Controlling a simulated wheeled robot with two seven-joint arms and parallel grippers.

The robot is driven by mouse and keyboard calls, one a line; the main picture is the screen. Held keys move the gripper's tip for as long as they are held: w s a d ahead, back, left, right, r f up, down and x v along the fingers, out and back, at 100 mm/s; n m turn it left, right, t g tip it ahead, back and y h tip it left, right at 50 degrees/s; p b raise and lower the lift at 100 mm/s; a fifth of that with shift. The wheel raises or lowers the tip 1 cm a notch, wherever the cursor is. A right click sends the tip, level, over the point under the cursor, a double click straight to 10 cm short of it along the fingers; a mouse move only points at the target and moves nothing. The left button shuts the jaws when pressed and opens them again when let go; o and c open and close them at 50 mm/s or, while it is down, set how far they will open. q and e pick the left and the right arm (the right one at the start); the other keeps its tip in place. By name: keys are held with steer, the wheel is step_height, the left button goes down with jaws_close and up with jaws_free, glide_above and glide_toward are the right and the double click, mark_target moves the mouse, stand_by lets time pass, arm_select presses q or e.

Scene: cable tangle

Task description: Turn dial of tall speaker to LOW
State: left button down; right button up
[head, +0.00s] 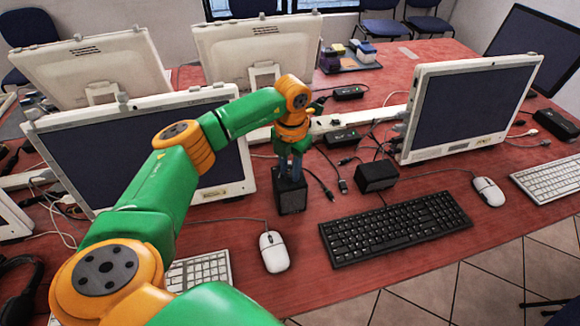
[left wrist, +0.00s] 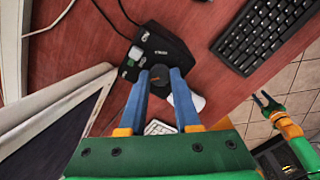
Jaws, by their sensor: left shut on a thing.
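The tall speaker (head: 292,200) is a black box standing on the red desk, below my left gripper (head: 291,172) in the head view. In the left wrist view its dark top (left wrist: 172,50) carries a round black dial (left wrist: 160,74) and several small marks too small to read for certain. My left gripper also shows in the left wrist view (left wrist: 160,73), its blue fingers shut on the dial from both sides. The dial's setting cannot be read. My right gripper (left wrist: 265,100) shows small at the right of the left wrist view, apart from the desk things, its fingers seemingly spread.
A second, lower black speaker (head: 376,177) stands to the right. A black keyboard (head: 395,228) and a white mouse (head: 273,251) lie in front. Monitors (head: 470,108) stand on both sides, with cables and black adapters (head: 343,138) behind.

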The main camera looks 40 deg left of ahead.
mark_target(291, 174)
arm_select(q)
steer(key=shift+n, duration=1.4)
steer(key=c, duration=0.6)
jaws_free()
step_height(291, 174, up, 7)
steer(key=shift+d+r+b, duration=0.1)
steer(key=shift+d+b, duration=0.05)
steer(key=shift+b, duration=0.35)
